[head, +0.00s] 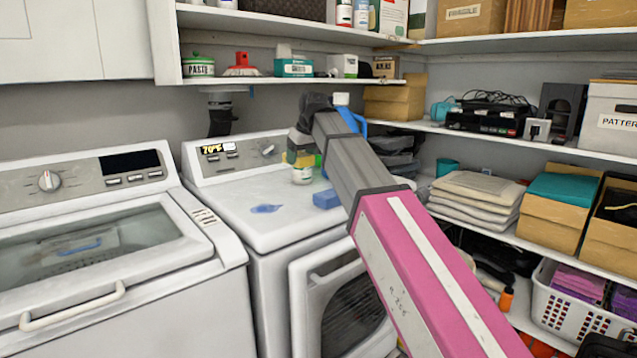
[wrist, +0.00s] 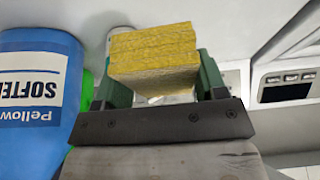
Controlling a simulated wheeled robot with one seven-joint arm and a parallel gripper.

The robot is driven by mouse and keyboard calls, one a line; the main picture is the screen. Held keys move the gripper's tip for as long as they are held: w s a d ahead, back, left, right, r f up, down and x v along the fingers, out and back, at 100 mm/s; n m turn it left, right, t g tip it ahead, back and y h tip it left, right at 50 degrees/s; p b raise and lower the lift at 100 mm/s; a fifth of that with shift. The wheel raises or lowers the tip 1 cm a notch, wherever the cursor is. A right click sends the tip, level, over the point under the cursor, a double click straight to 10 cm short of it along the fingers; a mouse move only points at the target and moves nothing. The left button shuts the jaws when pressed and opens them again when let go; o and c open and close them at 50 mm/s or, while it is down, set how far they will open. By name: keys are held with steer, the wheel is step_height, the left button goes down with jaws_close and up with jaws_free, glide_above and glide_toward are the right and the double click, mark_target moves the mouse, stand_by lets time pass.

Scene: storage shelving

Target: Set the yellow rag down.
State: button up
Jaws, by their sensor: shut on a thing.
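The yellow rag (wrist: 153,62) is a thick, folded, block-like piece between the green fingers of my gripper (wrist: 155,82) in the wrist view. My gripper is shut on it. In the head view my gripper (head: 304,150) is above the rear of the right-hand machine's white top (head: 235,197). Only a small bit of yellow (head: 291,157) shows there, partly hidden by my gripper. I cannot tell the exact height of the rag above the top.
A blue softener bottle (wrist: 38,85) stands close to my gripper in the wrist view. A flat blue patch (head: 265,208) and a blue block (head: 327,199) lie on the machine top. Its front left part is clear. A shelf (head: 300,80) hangs above.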

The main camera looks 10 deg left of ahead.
mark_target(318, 188)
step_height(318, 188, down, 9)
steer(key=shift+d+f, duration=0.1)
steer(key=w, duration=0.1)
steer(key=d, duration=0.1)
steer(key=w+d, duration=0.1)
steer(key=shift+w+r, duration=0.25)
steer(key=shift+w, duration=0.05)
steer(key=shift+w+d, duration=0.4)
steer(key=shift+w, duration=0.05)
steer(key=w+d, duration=0.2)
steer(key=w, duration=0.1)
steer(key=shift+d, duration=0.25)
steer(key=shift+s+f, duration=0.25)
steer(key=shift+f, duration=0.35)
steer(key=shift+f, duration=0.1)
steer(key=o, duration=1)
